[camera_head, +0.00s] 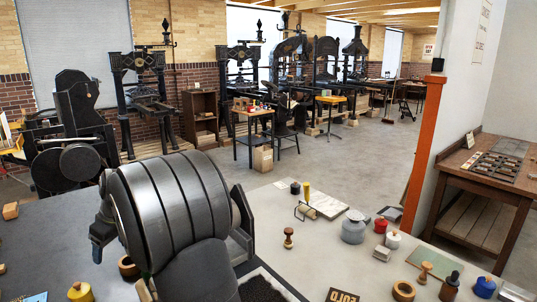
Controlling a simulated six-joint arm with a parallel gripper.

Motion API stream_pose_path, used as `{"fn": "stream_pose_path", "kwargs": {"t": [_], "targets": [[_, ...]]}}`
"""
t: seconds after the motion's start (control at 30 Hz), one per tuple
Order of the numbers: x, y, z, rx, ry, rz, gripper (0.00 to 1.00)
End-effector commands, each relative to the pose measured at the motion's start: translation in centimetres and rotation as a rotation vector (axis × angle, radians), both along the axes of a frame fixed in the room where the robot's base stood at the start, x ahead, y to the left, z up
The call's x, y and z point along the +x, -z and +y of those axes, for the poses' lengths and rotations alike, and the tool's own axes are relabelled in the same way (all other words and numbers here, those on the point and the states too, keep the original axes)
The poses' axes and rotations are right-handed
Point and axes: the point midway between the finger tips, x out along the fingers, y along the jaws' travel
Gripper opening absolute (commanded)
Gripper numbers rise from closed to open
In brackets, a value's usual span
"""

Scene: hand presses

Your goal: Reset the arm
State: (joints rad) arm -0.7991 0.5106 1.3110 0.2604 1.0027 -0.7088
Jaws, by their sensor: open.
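My own arm fills the lower left of the head view, with a large dark grey ribbed link over the work table (285,225). Dark parts that look like my gripper (243,228) show at the right edge of this link. The rest of it is hidden behind the link. My gripper is open, and no object shows in it. The arm is raised above the table top. The table directly behind and under the link is hidden.
Right of my arm lie a small roller (305,211), a wooden stamp (288,238), a grey pot (353,228), a red-lidded jar (380,225) and a blue jar (485,287). A yellow jar (80,292) stands at left. An orange post (422,150) rises behind. Hand presses stand farther back.

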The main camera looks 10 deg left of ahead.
Motion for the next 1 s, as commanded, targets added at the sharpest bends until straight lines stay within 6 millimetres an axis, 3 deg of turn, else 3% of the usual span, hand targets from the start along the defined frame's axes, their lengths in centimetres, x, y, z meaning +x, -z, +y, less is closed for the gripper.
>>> {"fn": "stream_pose_path", "kwargs": {"t": [0.73, 1.0], "targets": [[0.0, -15.1, 0.1, 0.002, 0.001, -0.002, 0.71], [4.4, -15.5, -3.2, -0.003, 0.097, 0.001, 0.71]]}}
